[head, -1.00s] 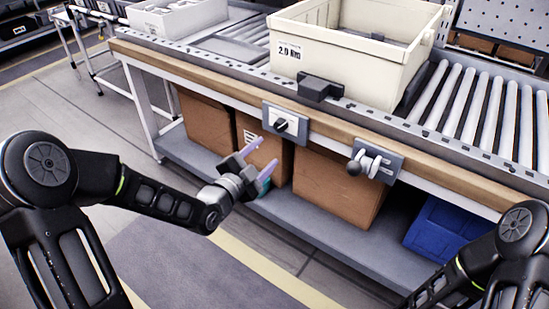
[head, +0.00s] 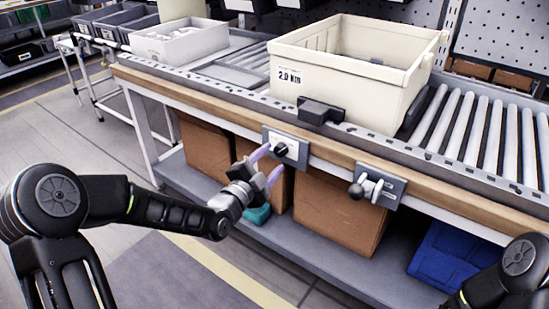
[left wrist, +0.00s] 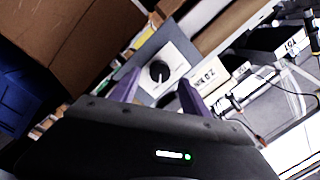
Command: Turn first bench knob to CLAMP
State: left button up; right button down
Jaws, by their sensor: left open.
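The first bench knob (head: 280,149) is a black knob on a light plate (head: 293,150) fixed to the bench's front edge. In the left wrist view the knob (left wrist: 159,72) shows ahead, between and beyond the purple fingertips. My left gripper (head: 267,164) is open and empty, just below and left of the knob, apart from it. In the left wrist view its fingers (left wrist: 156,88) are spread on either side of the knob. The lettering on the plate is too small to read. My right gripper is out of view; only part of my right arm shows at lower right.
A second control with a grey ball-ended lever (head: 357,191) sits farther right on the bench edge. A cream bin labelled 2.0 Nm (head: 330,85) stands on the bench above. Cardboard boxes (head: 335,210) and a blue crate (head: 452,262) are on the shelf below.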

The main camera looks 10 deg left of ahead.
aim_at(281, 150)
pick_arm(q)
jog(key=shift+x, duration=1.2)
grip_shut()
